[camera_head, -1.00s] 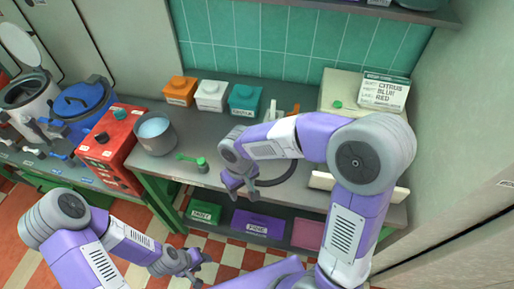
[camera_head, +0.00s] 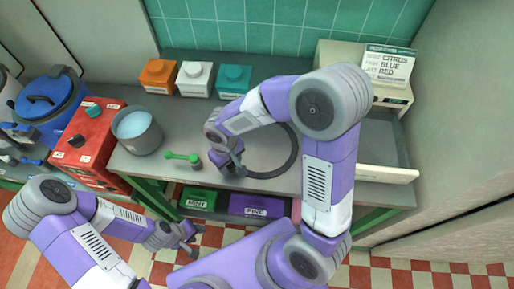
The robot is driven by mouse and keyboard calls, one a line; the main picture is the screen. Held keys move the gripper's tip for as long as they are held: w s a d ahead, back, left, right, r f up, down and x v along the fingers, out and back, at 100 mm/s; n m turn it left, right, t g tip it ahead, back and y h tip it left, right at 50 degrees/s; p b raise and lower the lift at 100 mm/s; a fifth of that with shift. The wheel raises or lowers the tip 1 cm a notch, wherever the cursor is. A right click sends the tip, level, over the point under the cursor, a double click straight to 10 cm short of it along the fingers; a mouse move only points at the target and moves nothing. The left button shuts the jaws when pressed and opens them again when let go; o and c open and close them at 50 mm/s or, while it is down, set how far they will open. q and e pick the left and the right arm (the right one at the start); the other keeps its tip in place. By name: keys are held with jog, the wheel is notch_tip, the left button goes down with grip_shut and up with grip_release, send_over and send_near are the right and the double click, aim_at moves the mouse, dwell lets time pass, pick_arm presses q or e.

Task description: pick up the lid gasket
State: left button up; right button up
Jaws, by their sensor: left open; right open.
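The lid gasket (camera_head: 270,176) looks like a large dark ring lying on the grey counter. My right arm passes over its far part and hides some of it. My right gripper (camera_head: 234,170) is open, low over the ring's left edge; I cannot tell whether the rim is between its fingers or touching them. My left gripper (camera_head: 192,241) is open and empty, in front of the counter and low, away from the ring.
A green-ended tool (camera_head: 183,157) and a grey pot (camera_head: 138,131) are left of the ring. Orange (camera_head: 158,77), white (camera_head: 195,79) and teal (camera_head: 234,80) boxes stand behind. An open drawer (camera_head: 388,174) is at right, below a sign (camera_head: 388,65). A red box (camera_head: 88,140) is far left.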

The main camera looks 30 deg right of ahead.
jog(key=shift+c, duration=0.3)
grip_shut()
